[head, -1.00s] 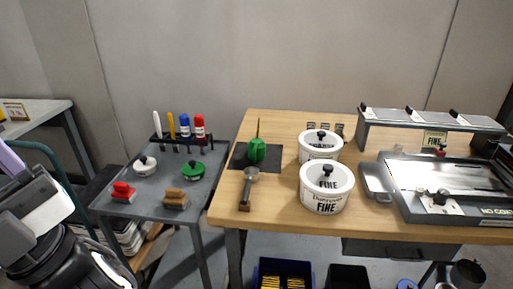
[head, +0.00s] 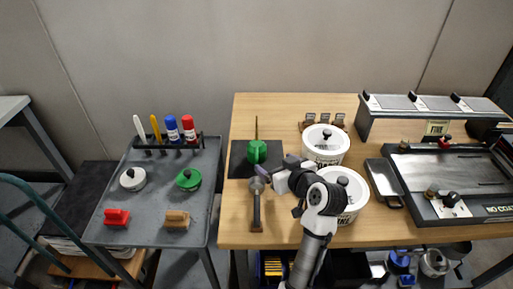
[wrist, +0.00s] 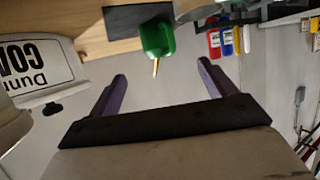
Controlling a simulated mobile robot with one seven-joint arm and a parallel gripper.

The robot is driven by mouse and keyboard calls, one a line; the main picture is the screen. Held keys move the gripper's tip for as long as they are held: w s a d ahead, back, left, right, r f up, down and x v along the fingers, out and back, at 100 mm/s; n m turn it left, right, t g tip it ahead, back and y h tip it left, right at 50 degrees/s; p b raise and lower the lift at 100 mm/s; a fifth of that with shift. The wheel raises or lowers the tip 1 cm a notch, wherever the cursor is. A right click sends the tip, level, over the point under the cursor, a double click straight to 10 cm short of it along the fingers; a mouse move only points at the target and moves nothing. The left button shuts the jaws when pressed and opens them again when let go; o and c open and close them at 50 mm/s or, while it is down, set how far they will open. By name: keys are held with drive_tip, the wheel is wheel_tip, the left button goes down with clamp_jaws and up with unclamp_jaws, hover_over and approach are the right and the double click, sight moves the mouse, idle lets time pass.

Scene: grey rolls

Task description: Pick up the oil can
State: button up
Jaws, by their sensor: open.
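The oil can (head: 257,151) is green with a thin upright spout and stands on a dark mat (head: 238,160) at the left of the wooden table. In the wrist view, the can (wrist: 157,38) shows upside down, its brass spout pointing down the picture. My gripper (head: 274,166), with purple fingers, is open and empty, just right of and in front of the can in the head view. In the wrist view, the gap between my fingertips (wrist: 161,70) lines up with the can, which lies beyond them. I see no contact.
Two white tubs (head: 324,145) stand close to the right of my gripper; my arm partly hides the nearer one (head: 349,190). A grey side table (head: 155,203) with markers stands left.

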sight(260, 150)
drive_tip(key=p+x, duration=0.1)
drive_tip(key=x, duration=0.6)
drive_tip(key=shift+r, duration=0.1)
drive_tip(key=x, duration=0.1)
drive_tip(key=p+x, duration=0.1)
drive_tip(key=x, duration=0.1)
drive_tip(key=p+x, duration=0.1)
drive_tip(key=shift+w+r, duration=0.2)
drive_tip(key=shift+w, duration=0.25)
drive_tip(key=shift+w+a+f+p, duration=0.2)
drive_tip(key=shift+w+f+p, duration=0.05)
drive_tip(key=shift+w+p, duration=0.1)
drive_tip(key=c, duration=1)
drive_tip(key=shift+r, duration=0.15)
